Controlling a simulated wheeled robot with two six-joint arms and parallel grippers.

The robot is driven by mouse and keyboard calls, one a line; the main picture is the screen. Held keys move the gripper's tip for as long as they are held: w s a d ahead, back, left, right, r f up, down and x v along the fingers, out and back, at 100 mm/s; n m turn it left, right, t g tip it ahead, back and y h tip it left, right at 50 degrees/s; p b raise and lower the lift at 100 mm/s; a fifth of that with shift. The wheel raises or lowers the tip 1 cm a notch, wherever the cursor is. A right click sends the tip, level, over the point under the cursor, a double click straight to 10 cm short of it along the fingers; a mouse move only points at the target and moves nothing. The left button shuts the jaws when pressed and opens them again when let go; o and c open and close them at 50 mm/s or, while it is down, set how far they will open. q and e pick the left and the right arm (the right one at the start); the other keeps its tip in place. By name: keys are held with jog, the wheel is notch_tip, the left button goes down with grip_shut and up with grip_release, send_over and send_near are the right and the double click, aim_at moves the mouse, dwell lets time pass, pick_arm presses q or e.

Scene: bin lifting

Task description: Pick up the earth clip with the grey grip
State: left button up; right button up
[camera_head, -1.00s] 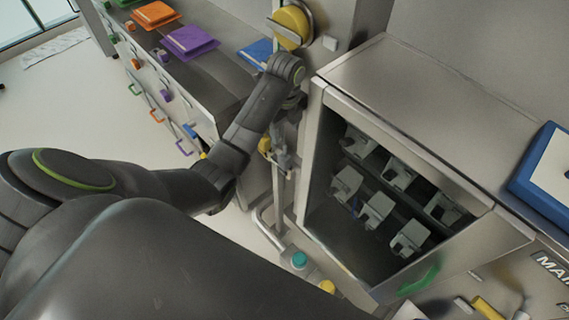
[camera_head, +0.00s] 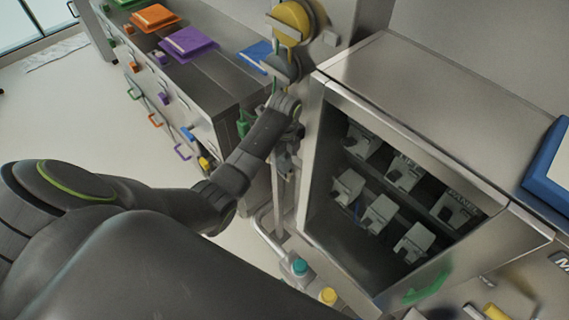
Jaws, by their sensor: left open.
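My left arm reaches in from the left, and its wrist stands in front of a vertical metal post beside the open cabinet. My left gripper (camera_head: 287,160) is at the end of it, pointing down along the post, small and partly hidden by the wrist; it is open. A dark grey rounded piece (camera_head: 283,66) with yellow edges hangs just above the wrist, under a yellow disc (camera_head: 293,20); it may be the earth clip with the grey grip, but I cannot tell for sure. A green piece (camera_head: 244,123) shows left of the wrist. My right gripper is not in view.
An open metal cabinet (camera_head: 440,95) with several grey blocks stands right of the gripper. A drawer unit (camera_head: 215,85) with coloured folders stands at the left. Teal (camera_head: 299,267) and yellow (camera_head: 327,296) knobs are below. A blue-edged panel (camera_head: 540,185) lies at the right.

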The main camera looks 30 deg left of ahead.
pick_arm(q)
jog(key=shift+a+f+p, duration=0.1)
jog(key=shift+f+p, duration=0.35)
jog(key=shift+f, duration=1.65)
jog(key=shift+c, duration=0.2)
jog(key=shift+w, duration=0.1)
grip_shut()
